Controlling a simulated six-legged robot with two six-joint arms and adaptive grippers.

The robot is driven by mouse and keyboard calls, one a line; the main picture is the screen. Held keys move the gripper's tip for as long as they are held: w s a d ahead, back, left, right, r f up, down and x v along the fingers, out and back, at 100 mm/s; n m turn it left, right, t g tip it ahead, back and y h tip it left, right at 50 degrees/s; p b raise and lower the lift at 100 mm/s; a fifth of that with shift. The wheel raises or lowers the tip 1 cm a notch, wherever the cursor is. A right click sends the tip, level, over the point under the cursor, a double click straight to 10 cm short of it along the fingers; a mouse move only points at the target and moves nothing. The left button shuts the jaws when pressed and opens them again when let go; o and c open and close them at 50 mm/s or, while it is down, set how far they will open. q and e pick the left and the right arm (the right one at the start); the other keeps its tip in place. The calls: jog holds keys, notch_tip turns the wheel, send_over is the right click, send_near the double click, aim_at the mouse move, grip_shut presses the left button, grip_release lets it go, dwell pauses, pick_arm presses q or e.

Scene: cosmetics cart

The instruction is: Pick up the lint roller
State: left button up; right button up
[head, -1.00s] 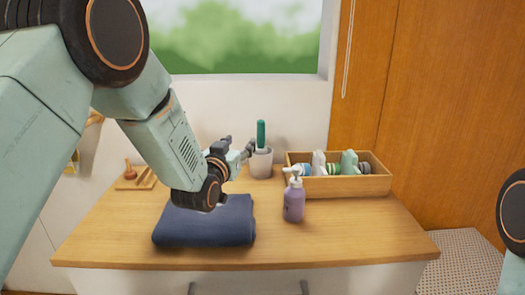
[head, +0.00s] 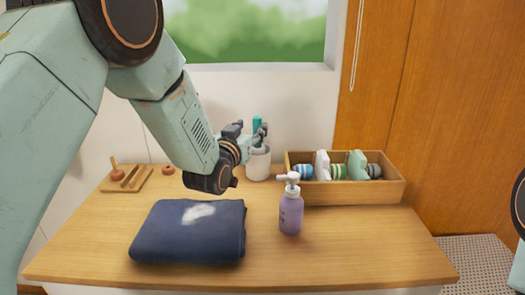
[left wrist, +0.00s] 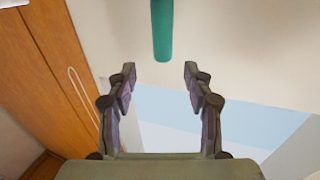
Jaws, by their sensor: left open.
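The lint roller seems to be the item with the teal handle (head: 257,124) that stands upright in a white cup (head: 258,165) at the back of the cart top. Its lower part is hidden in the cup. In the left wrist view the teal handle (left wrist: 162,30) lies beyond the fingertips, lined up with the gap between them. My left gripper (head: 261,134) is beside the handle and just above the cup rim, partly overlapping it in the head view. Its fingers (left wrist: 160,78) are open with nothing between them. My right gripper is not in view.
A purple pump bottle (head: 291,212) stands in front of the cup. A wooden box (head: 350,193) with several items is at the right. A folded navy cloth (head: 190,240) with a white patch lies at front left. A small wooden rack (head: 127,180) sits at back left.

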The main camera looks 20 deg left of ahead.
aim_at(254, 123)
pick_arm(q)
jog(key=shift+w+a, duration=0.25)
jog(key=shift+w, duration=0.2)
jog(key=w, duration=0.5)
jog(key=shift+d+f+b, duration=0.15)
jog(key=shift+f+b, duration=0.15)
jog(key=shift+f, duration=0.05)
jog(key=shift+w+a, duration=0.2)
jog(key=shift+w, duration=0.05)
jog(key=shift+w+d+r, duration=0.15)
jog(key=shift+w+d, duration=0.05)
jog(key=shift+d, duration=0.2)
jog(key=shift+a, duration=0.3)
jog(key=c, duration=0.5)
jog(key=shift+d, duration=0.25)
jog(key=c, duration=0.4)
jog(key=shift+a, duration=0.15)
grip_shut()
